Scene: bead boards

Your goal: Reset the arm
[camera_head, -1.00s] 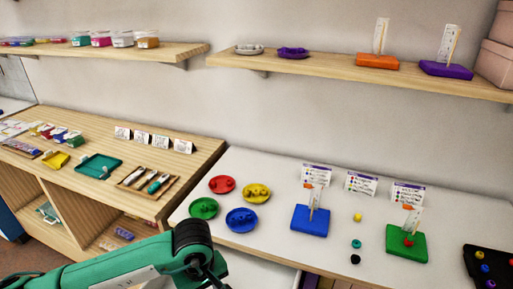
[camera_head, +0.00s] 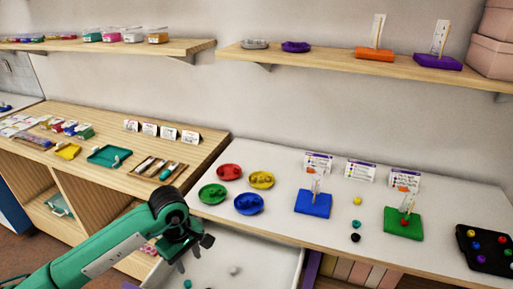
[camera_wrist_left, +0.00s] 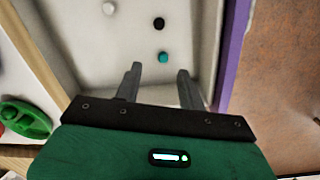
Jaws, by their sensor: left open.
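My left arm comes in from the lower left in the head view. Its gripper (camera_head: 198,246) hangs in front of the white table, over an open white drawer (camera_head: 268,266). In the left wrist view the two fingers (camera_wrist_left: 160,70) are apart with nothing between them. Beyond the fingertips in that view a teal bead (camera_wrist_left: 163,57), a black bead (camera_wrist_left: 159,23) and a white bead (camera_wrist_left: 109,8) lie in the drawer. My right gripper is not in view.
On the white table stand red (camera_head: 229,172), yellow (camera_head: 261,180), green (camera_head: 212,194) and blue (camera_head: 248,204) dishes, a blue peg board (camera_head: 313,204), a green peg board (camera_head: 403,224), loose beads and a black tray (camera_head: 466,243). A wooden shelf (camera_head: 330,60) runs above.

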